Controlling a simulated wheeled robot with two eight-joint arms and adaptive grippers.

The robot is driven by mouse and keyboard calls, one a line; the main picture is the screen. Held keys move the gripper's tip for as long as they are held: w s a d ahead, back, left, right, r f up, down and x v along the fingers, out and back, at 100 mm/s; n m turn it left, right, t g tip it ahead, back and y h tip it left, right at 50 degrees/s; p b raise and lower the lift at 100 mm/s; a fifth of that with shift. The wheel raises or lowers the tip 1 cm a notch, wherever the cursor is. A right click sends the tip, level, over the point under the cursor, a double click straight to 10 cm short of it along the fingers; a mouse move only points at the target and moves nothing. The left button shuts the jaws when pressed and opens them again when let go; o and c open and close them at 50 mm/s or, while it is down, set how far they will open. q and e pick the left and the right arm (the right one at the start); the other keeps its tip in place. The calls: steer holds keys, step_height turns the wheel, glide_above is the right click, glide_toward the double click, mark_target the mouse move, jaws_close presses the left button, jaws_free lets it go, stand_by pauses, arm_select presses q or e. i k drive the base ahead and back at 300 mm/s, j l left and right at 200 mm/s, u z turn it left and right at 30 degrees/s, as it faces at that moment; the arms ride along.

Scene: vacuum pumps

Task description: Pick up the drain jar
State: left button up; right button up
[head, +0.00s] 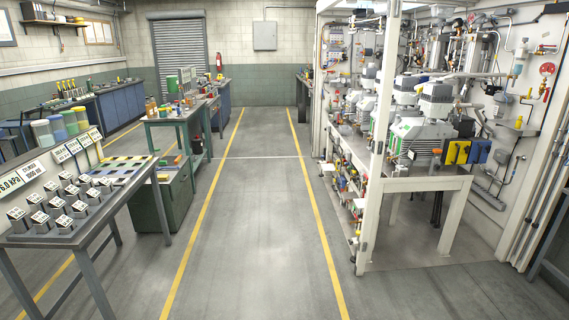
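No single thing in the head view can be picked out for certain as the drain jar. Neither of my grippers is in view.
White vacuum pumps (420,135) stand on a white table (430,184) inside a white-framed bay at right, with pipes and valves around them. Labelled dark blocks (40,218) fill the left bench's front. The grey aisle (250,220) between yellow lines is clear.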

mark_target(350, 136)
steer(key=i, duration=4.9)
steer(key=i+z, duration=0.4)
steer(key=i+j+z, duration=0.4)
steer(key=i, duration=0.2)
steer(key=i+j+z, duration=0.3)
steer(key=i+z, duration=0.15)
steer(key=i+j+z, duration=0.15)
steer(key=z, duration=0.3)
steer(key=i+j+z, duration=0.3)
steer(key=z, duration=0.15)
steer(key=i+j+z, duration=0.2)
steer(key=z, duration=0.2)
steer(key=i+j+z, duration=0.1)
steer(key=j+z, duration=1.6)
steer(key=j, duration=0.3)
steer(key=k+j+z, duration=0.1)
steer(key=j+z, duration=0.3)
steer(key=j, duration=0.2)
